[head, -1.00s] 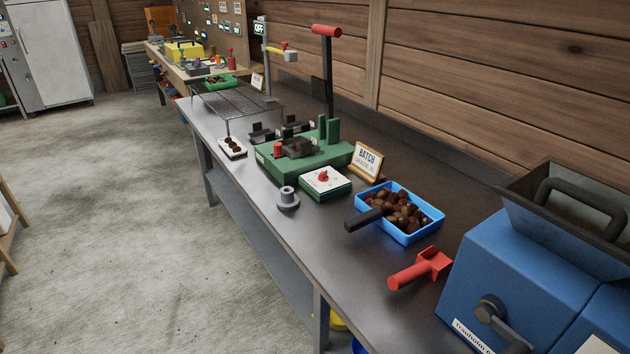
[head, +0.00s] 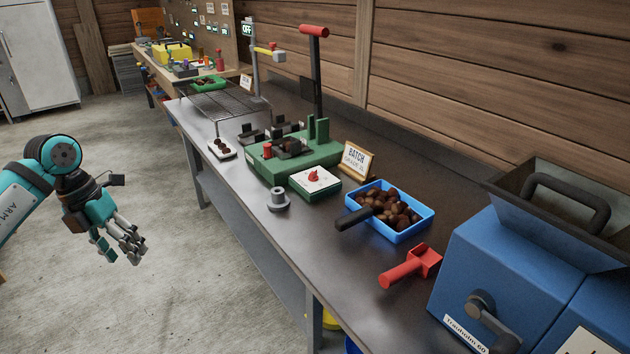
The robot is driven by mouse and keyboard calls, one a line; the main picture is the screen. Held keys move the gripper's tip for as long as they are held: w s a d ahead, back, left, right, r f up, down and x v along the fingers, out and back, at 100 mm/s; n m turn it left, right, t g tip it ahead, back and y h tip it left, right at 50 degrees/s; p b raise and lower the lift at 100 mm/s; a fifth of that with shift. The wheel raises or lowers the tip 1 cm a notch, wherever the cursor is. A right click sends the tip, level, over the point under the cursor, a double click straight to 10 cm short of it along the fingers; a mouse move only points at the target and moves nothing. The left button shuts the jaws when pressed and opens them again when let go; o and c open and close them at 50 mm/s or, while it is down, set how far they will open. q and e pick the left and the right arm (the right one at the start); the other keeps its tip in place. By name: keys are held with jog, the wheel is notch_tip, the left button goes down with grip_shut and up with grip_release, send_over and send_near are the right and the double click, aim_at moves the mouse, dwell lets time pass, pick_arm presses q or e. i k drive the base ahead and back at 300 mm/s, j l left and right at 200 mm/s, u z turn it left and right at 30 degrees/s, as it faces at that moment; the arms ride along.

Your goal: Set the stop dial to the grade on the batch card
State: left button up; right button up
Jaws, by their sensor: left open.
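The stop dial (head: 314,176) is a red knob on a white plate atop a small green box (head: 315,190), at the front of the green press (head: 285,160) on the bench. Its marks are too small to read. The batch card (head: 357,160) stands in a wooden frame behind and right of the dial; it reads "BATCH" with a grade line too small to read surely. My left gripper (head: 118,258) is open and empty, over the floor left of the bench, well apart from the dial. My right gripper is not in view.
A blue tray of chestnuts (head: 430,222) with a black-handled scoop, a red scoop (head: 410,268) and a blue machine (head: 500,270) stand to the right. A grey flanged piece (head: 278,201) sits near the bench's front edge. A wire rack (head: 215,100) stands farther back.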

aim_at(313, 176)
jog(key=i+j+z, duration=0.25)
jog(key=i+z, duration=0.15)
jog(key=i+j+z, duration=0.65)
jog(key=j+z, duration=0.15)
